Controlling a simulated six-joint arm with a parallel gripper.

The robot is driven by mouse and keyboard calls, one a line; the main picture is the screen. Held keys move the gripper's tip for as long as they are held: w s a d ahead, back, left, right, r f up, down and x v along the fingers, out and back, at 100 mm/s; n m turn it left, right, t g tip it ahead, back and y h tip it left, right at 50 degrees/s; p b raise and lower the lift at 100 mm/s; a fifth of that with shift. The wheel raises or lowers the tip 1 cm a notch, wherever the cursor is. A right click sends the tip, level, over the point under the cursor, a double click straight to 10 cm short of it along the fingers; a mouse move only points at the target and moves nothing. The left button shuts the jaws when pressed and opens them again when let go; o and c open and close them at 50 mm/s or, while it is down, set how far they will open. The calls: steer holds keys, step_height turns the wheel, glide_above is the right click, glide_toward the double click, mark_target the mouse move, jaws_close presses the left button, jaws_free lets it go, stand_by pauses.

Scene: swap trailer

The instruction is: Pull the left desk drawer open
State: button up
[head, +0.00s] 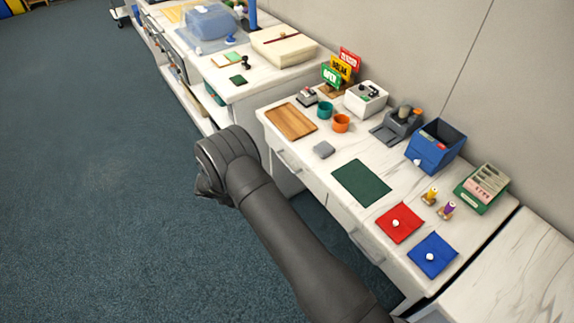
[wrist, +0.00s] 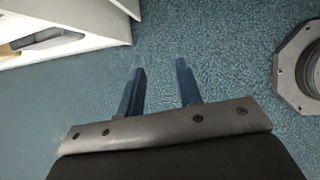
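The left desk drawer (head: 300,172) is in the front of the white marble-topped desk, below the wooden board, in the head view. Its front looks flush with the desk, and a bar handle (head: 288,161) runs along it. My gripper (head: 207,192) hangs over the floor to the left of this drawer, apart from it; my wrist hides most of it. In the wrist view my gripper (wrist: 160,66) has its two dark blue fingers spread with only carpet between them. I cannot make out the drawer handle in the wrist view.
The right drawer handle (head: 366,247) is nearer, partly beside my arm. The desk top (head: 300,190) holds a wooden board (head: 291,121), cups, a green mat (head: 362,183) and other items. A white edge (wrist: 75,45) fills the wrist view's upper left. Open carpet (head: 90,180) lies left.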

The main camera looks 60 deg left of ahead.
steer(key=w+d+f+m+g+y, duration=0.1)
steer(key=d+f+g+y, duration=0.15)
steer(key=f+g, duration=0.2)
steer(key=m+t+y, duration=0.3)
steer(key=m+y, duration=0.7)
steer(key=y, duration=0.1)
glide_toward(286, 165)
steer(key=shift+h, duration=0.35)
steer(key=x, duration=1)
steer(key=shift+s+r, duration=0.1)
steer(key=shift+r, duration=0.2)
jaws_close()
